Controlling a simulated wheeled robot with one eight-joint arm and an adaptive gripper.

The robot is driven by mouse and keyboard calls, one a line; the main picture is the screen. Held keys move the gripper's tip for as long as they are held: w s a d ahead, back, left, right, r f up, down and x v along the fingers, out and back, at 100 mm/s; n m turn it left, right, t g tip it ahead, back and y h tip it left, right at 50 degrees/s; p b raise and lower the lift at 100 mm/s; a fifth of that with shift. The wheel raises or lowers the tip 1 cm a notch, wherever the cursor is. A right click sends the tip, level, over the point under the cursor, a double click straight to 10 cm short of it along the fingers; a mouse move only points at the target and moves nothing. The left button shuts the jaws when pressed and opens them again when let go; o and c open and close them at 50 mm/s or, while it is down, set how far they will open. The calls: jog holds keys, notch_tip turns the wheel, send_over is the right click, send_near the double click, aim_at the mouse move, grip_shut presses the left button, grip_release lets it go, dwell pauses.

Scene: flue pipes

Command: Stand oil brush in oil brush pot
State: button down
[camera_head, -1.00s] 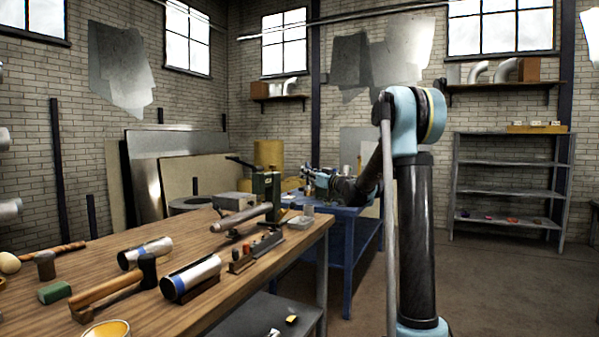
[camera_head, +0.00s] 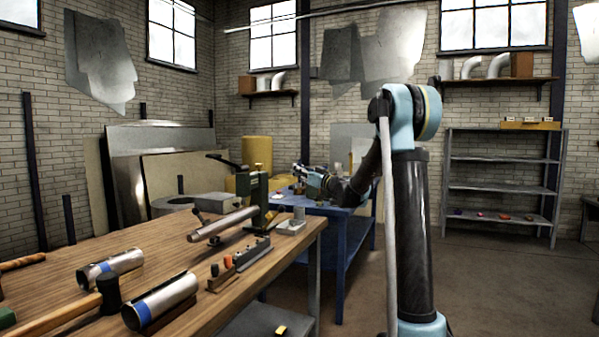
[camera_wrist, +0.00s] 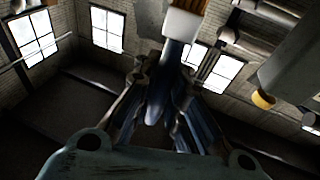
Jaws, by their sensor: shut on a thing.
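In the wrist view my gripper (camera_wrist: 160,75) is shut on a dark blue handle, with a pale block and brownish end beyond it. This looks like the oil brush (camera_wrist: 182,22). In the head view my gripper (camera_head: 303,174) is small, over the blue table at the back; the brush cannot be made out there. A small grey cup (camera_head: 299,213) stands in a shallow tray at the wooden bench's far right corner. I cannot tell whether it is the oil brush pot.
The wooden bench (camera_head: 75,258) holds pipe sections (camera_head: 160,301), a mallet (camera_head: 108,293), a vice (camera_head: 259,195) and a rack of small tools (camera_head: 240,260). The blue table (camera_head: 341,245) stands behind it. Open floor (camera_head: 480,285) lies to the right.

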notch_tip(320, 180, down, 10)
jog(key=shift+a+r, duration=0.15)
jog(key=shift+r, duration=0.1)
dwell(1.0)
jog(key=shift+s, duration=0.1)
jog(key=c, duration=1.5)
grip_release()
jog(key=shift+c, duration=0.2)
jog(key=v, duration=1.2)
jog(key=shift+s+f, duration=0.1)
